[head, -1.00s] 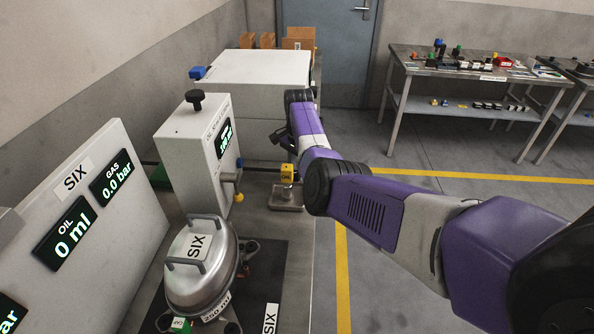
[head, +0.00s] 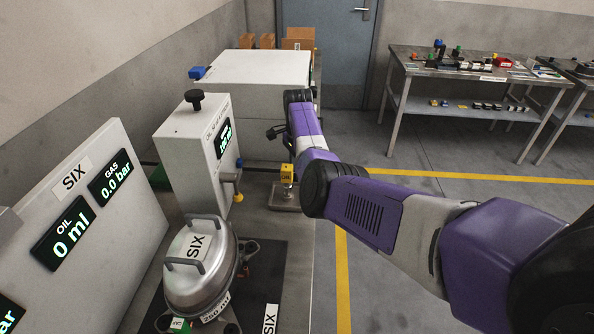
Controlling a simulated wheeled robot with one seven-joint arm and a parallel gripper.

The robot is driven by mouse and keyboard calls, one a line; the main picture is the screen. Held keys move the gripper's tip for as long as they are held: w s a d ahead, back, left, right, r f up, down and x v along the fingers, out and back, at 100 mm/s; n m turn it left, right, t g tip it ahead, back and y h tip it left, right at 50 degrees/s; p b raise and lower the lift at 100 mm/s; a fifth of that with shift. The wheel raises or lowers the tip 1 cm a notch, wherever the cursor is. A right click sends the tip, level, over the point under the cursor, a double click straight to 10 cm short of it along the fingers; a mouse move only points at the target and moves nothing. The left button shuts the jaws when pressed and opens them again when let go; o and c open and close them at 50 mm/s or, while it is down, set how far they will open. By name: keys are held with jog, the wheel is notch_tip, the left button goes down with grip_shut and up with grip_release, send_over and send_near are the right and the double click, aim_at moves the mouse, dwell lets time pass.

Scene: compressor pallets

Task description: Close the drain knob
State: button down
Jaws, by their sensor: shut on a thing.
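My arm reaches from the lower right towards the back of the bench. My gripper (head: 277,132) shows only as small dark parts left of the purple forearm, in front of the far white cabinet. It is shut on what appears to be the drain knob, which is too small and dark there to make out. The white oil unit (head: 187,138) with a green-lit display stands left of the gripper. It has a black knob (head: 194,99) on top, and a blue and yellow handle (head: 239,182) on its right side, both apart from my gripper.
A silver lidded vessel (head: 205,265) labelled SIX stands on a dark mat in front. A yellow block (head: 287,172) sits on a small metal stand below my arm. A panel (head: 118,215) reads oil 0 ml and gas 0.0 bar. Floor on the right is open, up to a workbench (head: 455,62).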

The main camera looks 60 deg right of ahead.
jog(key=c, duration=1.1)
grip_release()
